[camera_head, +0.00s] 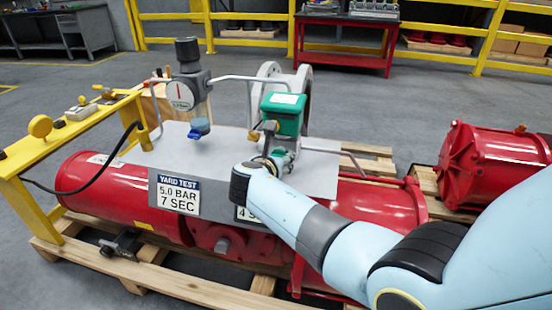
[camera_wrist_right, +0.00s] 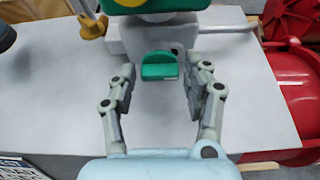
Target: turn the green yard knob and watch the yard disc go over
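The green knob (camera_wrist_right: 160,66) shows in the right wrist view, with its flat grip lying across the picture, below a green-topped unit. In the head view, this unit (camera_head: 284,115) stands on the grey plate, and my right wrist hides most of the knob's area. My right gripper (camera_wrist_right: 160,84) is open, its fingers on either side and just short of the knob, apart from it. In the head view the right gripper (camera_head: 268,161) is at the unit's front, partly hidden. A white round face (camera_head: 180,96) with a red mark is on a grey unit; I cannot tell whether it is the yard disc.
A blue knob (camera_head: 200,126) sits below the grey unit. A sign (camera_head: 178,195) reads "YARD TEST 5.0 BAR 7 SEC". The red actuator (camera_head: 110,185) lies on a wooden pallet (camera_head: 165,277). A yellow bench (camera_head: 72,130) stands left and another red cylinder (camera_head: 490,165) right.

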